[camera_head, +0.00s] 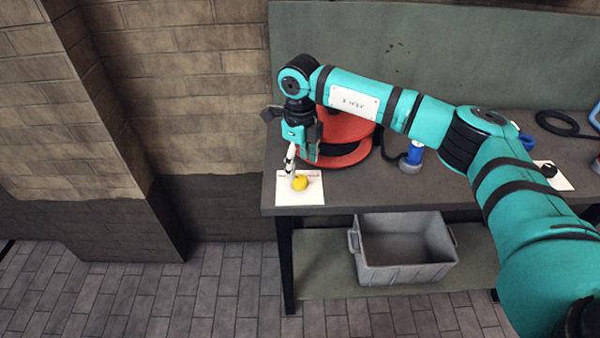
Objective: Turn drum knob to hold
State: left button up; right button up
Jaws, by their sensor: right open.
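A small yellow knob (300,182) sits on a white plate (302,198) at the left front corner of the workbench. Faint dark marks show on the plate beside the knob, too small to read. My right gripper (301,164) reaches down from above, its fingers just behind and over the knob. It is open; whether a finger touches the knob I cannot tell. My left gripper is not in view.
The workbench (400,192) also holds a blue item (411,157), a second white plate (562,180) with a dark knob, and a coiled black hose (556,123). A grey crate (405,272) stands on the lower shelf. A brick wall and pillar stand at left.

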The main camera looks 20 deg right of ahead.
aim_at(300, 179)
jog(key=shift+f+p, duration=0.35)
jog(key=shift+f, duration=2.35)
jog(key=c, duration=1.2)
jog(key=shift+o, duration=0.2)
